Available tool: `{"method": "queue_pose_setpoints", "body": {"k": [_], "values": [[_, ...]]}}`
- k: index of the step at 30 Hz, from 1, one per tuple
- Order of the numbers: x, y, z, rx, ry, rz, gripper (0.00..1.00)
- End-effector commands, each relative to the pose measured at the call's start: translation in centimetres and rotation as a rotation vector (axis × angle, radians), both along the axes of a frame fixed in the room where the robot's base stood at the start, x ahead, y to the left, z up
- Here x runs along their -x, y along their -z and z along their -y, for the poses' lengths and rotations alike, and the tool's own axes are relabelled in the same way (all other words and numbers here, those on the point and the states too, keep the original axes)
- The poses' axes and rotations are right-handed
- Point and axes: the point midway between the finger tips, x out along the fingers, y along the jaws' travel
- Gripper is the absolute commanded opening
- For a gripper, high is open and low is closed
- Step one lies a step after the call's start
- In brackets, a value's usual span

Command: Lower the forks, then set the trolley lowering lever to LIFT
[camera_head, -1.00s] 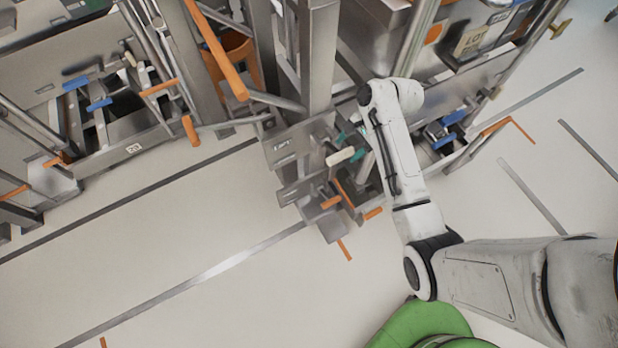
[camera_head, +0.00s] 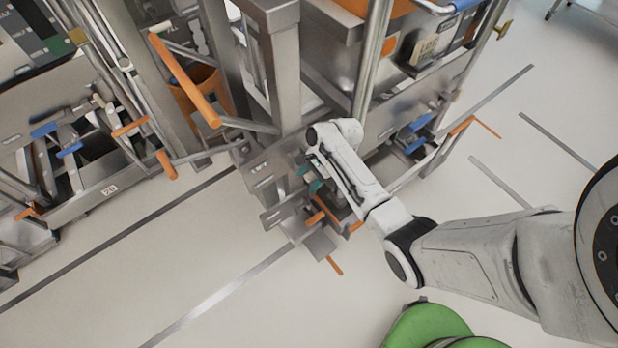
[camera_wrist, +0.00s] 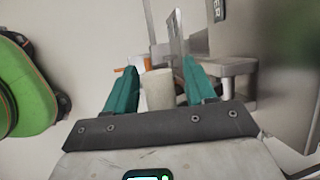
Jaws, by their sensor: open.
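The trolley's lever panel (camera_head: 268,168) is a grey metal plate with small labels, low on a steel post; its lettering is too small to read for sure. My gripper (camera_head: 309,178), with teal fingers, is right at this panel. In the wrist view, my open gripper (camera_wrist: 162,82) has a cream cylindrical handle (camera_wrist: 158,89) between its fingers, with gaps on both sides. In the head view this handle is hidden by my gripper and wrist. The forks cannot be made out clearly.
A long orange-gripped bar (camera_head: 185,80) sticks out above the panel. Small orange handles (camera_head: 334,265) jut out below it. The steel post (camera_head: 278,65) stands behind. A second trolley (camera_head: 90,195) is at the left. The floor (camera_head: 150,275) in front is clear.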

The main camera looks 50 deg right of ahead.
Motion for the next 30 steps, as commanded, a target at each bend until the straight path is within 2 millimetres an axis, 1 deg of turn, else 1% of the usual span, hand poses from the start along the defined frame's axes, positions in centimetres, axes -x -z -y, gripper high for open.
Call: {"method": "queue_pose_setpoints", "body": {"k": [9,11,26,27,30], "values": [[-0.06,0.27,-0.1,0.0,0.0,0.0,0.55],[-0.06,0.25,-0.1,0.0,0.0,0.0,0.5],[-0.05,0.25,-0.07,0.0,0.001,0.0,0.02],[-0.05,0.25,-0.06,0.0,0.001,0.0,0.0],[-0.05,0.25,-0.06,0.0,0.001,0.001,0.0]]}}
